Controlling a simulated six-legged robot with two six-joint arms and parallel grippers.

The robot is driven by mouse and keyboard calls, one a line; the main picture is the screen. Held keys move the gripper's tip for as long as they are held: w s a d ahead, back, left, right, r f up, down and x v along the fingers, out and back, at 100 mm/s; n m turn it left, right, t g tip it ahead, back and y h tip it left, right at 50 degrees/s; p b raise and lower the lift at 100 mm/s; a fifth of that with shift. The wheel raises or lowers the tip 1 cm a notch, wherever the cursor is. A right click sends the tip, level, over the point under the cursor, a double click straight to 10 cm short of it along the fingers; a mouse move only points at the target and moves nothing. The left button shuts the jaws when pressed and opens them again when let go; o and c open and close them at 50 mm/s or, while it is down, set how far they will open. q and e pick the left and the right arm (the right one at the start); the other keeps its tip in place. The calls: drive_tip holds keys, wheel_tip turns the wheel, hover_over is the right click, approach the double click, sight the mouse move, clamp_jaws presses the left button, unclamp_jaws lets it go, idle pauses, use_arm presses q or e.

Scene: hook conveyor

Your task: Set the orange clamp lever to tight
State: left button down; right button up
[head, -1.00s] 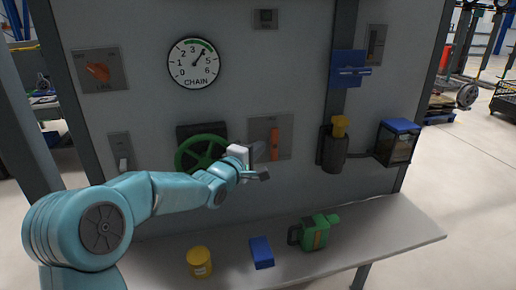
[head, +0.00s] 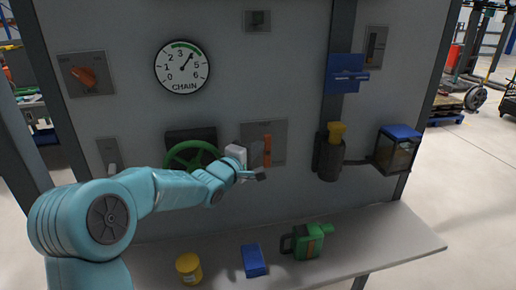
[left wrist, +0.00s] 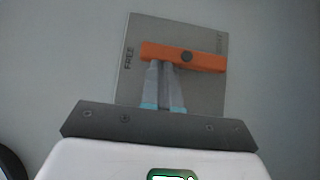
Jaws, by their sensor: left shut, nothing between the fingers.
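The orange clamp lever (head: 267,151) stands upright on a grey plate (head: 280,134) on the panel. In the left wrist view the lever (left wrist: 212,63) lies across the picture, tilted slightly down to the right, with a dark pivot. The plate (left wrist: 205,98) reads FREE at the left; the word at the right edge is too blurred to read. My left gripper (head: 257,157) is just left of the lever. In the left wrist view its fingers (left wrist: 160,66) are shut and empty, their tips at the lever's left half; I cannot tell whether they touch. My right gripper is out of view.
A green handwheel (head: 178,153) is partly behind my left arm. An orange knob (head: 85,77) and a CHAIN gauge (head: 181,67) are above. A yellow-topped cylinder (head: 328,157) is to the right. The shelf (head: 375,237) holds a yellow can, a blue block and a green jug.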

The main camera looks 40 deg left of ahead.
use_arm(q)
drive_tip(key=shift+s+r, duration=0.1)
idle(0.3)
drive_tip(key=shift+r+g+p, duration=0.1)
drive_tip(key=shift+g+p, duration=0.2)
drive_tip(key=shift+p, duration=0.25)
drive_tip(key=shift+w+d+r+m+p, duration=0.1)
drive_tip(key=shift+w+r+m+p, duration=0.1)
drive_tip(key=shift+m+p, duration=0.2)
